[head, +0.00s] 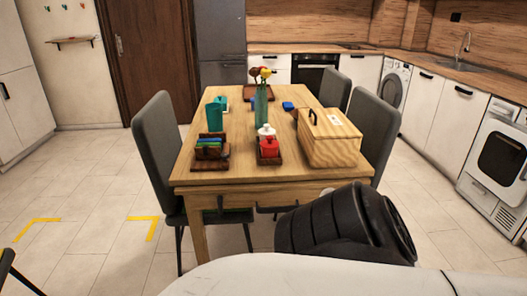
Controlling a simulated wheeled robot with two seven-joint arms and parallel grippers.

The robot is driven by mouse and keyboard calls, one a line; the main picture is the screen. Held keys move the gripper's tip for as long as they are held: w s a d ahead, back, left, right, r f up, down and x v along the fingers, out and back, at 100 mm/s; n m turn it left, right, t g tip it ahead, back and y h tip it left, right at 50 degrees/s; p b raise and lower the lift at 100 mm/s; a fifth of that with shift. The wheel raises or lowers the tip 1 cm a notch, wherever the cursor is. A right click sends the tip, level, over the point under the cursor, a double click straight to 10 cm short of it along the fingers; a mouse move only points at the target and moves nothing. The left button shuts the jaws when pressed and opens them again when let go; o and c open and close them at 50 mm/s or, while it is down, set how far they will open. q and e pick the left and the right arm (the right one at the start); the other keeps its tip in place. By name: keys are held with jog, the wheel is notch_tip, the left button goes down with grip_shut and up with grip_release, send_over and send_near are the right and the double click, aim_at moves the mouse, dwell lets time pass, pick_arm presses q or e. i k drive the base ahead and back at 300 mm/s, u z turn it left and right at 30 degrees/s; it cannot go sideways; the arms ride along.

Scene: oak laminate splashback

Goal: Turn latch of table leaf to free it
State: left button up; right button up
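The wooden table (222,176) stands in the middle of the head view, with its near edge facing me. Dark shapes show under the near edge of the top, and I cannot tell whether one of them is the latch. I cannot make out a separate leaf. A thick black link of my arm covers the area in front of the table's near right corner. Neither of my grippers can be made out in this view.
On the table are a teal pitcher (216,115), a wooden box (330,138), a flower vase (261,105), a red jar (269,147) and a holder with coloured items (211,147). Grey chairs (156,140) flank it. The floor at left is mostly clear, with yellow marks (143,227).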

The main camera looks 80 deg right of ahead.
aim_at(220, 201)
jog(key=z, duration=1.55)
jog(key=k, duration=0.65)
jog(key=u, duration=0.75)
jog(key=i, duration=1.2)
jog(key=z, duration=0.6)
